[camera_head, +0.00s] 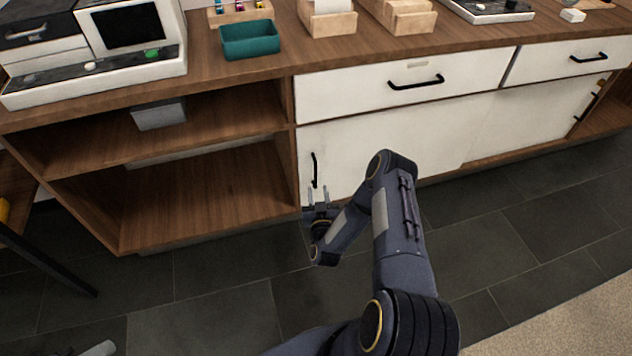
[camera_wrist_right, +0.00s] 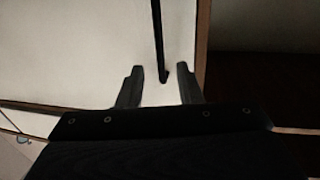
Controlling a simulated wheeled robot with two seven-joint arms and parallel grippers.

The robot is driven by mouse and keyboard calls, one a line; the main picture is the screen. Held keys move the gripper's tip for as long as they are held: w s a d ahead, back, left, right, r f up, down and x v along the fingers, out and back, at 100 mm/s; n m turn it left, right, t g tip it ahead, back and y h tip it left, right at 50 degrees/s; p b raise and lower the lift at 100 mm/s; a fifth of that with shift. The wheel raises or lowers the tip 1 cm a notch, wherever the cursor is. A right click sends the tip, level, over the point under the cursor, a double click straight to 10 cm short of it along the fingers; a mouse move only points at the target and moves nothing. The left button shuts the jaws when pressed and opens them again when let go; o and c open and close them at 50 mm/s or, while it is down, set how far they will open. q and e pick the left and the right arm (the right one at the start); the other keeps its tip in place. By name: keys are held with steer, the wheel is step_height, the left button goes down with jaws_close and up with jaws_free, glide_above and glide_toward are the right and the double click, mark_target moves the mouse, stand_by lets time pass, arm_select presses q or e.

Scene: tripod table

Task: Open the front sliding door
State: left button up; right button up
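The white sliding door (camera_head: 390,147) with a black vertical bar handle (camera_head: 314,170) is in the lower part of the cabinet, just right of the open shelves. It looks closed against the cabinet's wooden upright. A second white sliding door (camera_head: 540,115) is to its right; its black handle (camera_head: 585,107) is at the far right. My right gripper (camera_head: 318,192) is at the left door's handle, near its lower end. In the right wrist view the fingers (camera_wrist_right: 158,85) are apart, and the handle's end (camera_wrist_right: 161,72) shows between them, apparently touching neither. My left gripper is not in view.
Two white drawers with black handles (camera_head: 416,82) (camera_head: 589,57) are above the doors. Open wooden shelves (camera_head: 200,190) are on the left, with a grey box (camera_head: 158,114). The countertop holds a teal tray (camera_head: 250,40) and a white machine (camera_head: 130,45).

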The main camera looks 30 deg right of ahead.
mark_target(316, 174)
steer(key=b+x, duration=0.1)
steer(key=x, duration=0.6)
steer(key=shift+b, duration=0.3)
jaws_close()
